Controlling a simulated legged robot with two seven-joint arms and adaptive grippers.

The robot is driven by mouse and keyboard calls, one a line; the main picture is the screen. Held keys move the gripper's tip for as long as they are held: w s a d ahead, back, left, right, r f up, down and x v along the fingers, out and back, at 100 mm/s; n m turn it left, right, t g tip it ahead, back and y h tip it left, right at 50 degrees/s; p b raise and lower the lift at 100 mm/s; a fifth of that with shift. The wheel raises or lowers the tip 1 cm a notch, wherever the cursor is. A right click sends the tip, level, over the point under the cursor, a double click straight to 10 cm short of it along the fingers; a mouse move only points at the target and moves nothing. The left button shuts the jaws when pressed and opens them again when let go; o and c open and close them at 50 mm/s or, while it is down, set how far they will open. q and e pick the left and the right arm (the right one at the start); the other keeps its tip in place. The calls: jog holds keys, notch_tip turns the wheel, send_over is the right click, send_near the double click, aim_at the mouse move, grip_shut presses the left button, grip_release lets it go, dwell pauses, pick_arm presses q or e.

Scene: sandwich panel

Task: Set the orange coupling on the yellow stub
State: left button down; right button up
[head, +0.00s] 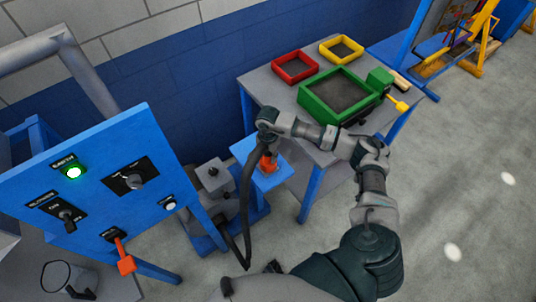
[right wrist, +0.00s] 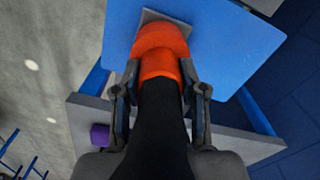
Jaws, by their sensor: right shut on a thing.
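The orange coupling (head: 268,163) is at a small blue stand, over a grey square plate (right wrist: 165,16). A thick black hose (right wrist: 160,125) runs from it. My right gripper (head: 267,151) comes down from above and is shut on the coupling. In the right wrist view the two fingers (right wrist: 158,85) press on both sides of the orange coupling (right wrist: 162,55). I cannot tell whether the coupling touches the plate. A yellow piece (head: 399,104) sticks out of the green unit on the grey table; I cannot tell whether it is the stub. My left gripper is not in view.
The blue stand top (head: 283,178) is small. A grey table (head: 262,85) holds a green-framed tray (head: 314,105), a red frame (head: 277,76) and a yellow frame (head: 325,53). A blue control panel (head: 100,215) stands at left.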

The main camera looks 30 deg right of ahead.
jog(key=shift+f+b, duration=0.4)
jog(key=shift+f, duration=0.05)
jog(key=o, duration=1.3)
jog(key=shift+o, duration=0.2)
notch_tip(320, 180, up, 12)
jog(key=shift+f, duration=0.1)
